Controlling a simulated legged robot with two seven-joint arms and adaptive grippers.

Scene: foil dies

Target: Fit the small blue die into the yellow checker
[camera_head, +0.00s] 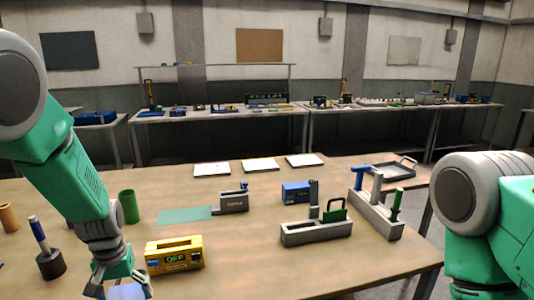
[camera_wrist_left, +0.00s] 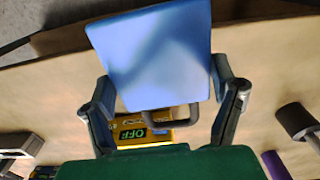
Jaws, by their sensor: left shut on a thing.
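My left gripper (camera_head: 118,287) is at the bottom left of the head view, to the left of and nearer than the yellow checker. It is shut on a blue die (camera_wrist_left: 152,55), a flat-faced block with a grey loop handle (camera_wrist_left: 170,118) between the fingers. In the head view only a sliver of the die (camera_head: 128,292) shows at the bottom edge. The yellow checker (camera_head: 173,254) stands on the table with a green OFF display. It also shows in the left wrist view (camera_wrist_left: 160,136), partly covered by the die and handle. My right gripper is out of view.
A green cylinder (camera_head: 129,206) and a dark holder (camera_head: 51,264) with a blue-handled tool stand left. A grey machine (camera_head: 234,202) with a teal sheet (camera_head: 185,215), a blue box (camera_head: 296,192) and a grey tray (camera_head: 316,233) stand farther right.

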